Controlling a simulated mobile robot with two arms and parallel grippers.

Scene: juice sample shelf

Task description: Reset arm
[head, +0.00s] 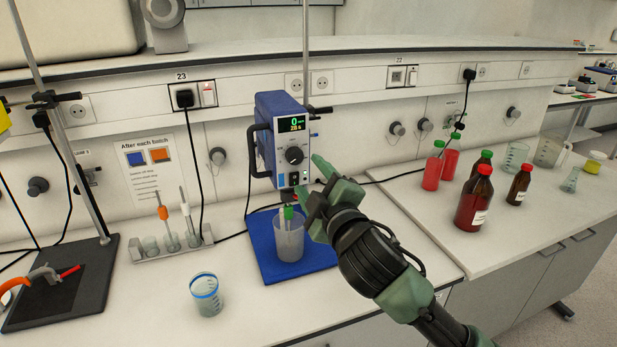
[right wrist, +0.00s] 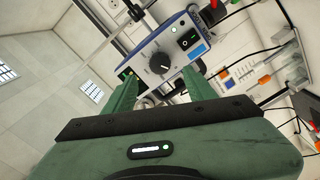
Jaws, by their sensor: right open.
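My right gripper (head: 309,177) is in the middle of the head view, in front of the lower right side of the blue stirrer unit (head: 285,135). Its green fingers are apart, and no object shows between them. In the right wrist view my right gripper (right wrist: 158,82) also shows open, with the dial face of the stirrer unit (right wrist: 165,60) beyond the gap. Below and left of the gripper, a clear beaker (head: 289,240) stands on the blue base (head: 262,262), with a green-topped piece in it. Whether the gripper touches the unit is hard to tell. My left gripper is out of view.
A blue-rimmed beaker (head: 207,296) stands on the front bench, near a rack (head: 172,248) with probes. A stand with a dark base (head: 85,290) is at left. Brown bottles (head: 474,205) and red bottles (head: 432,172) stand on the right bench.

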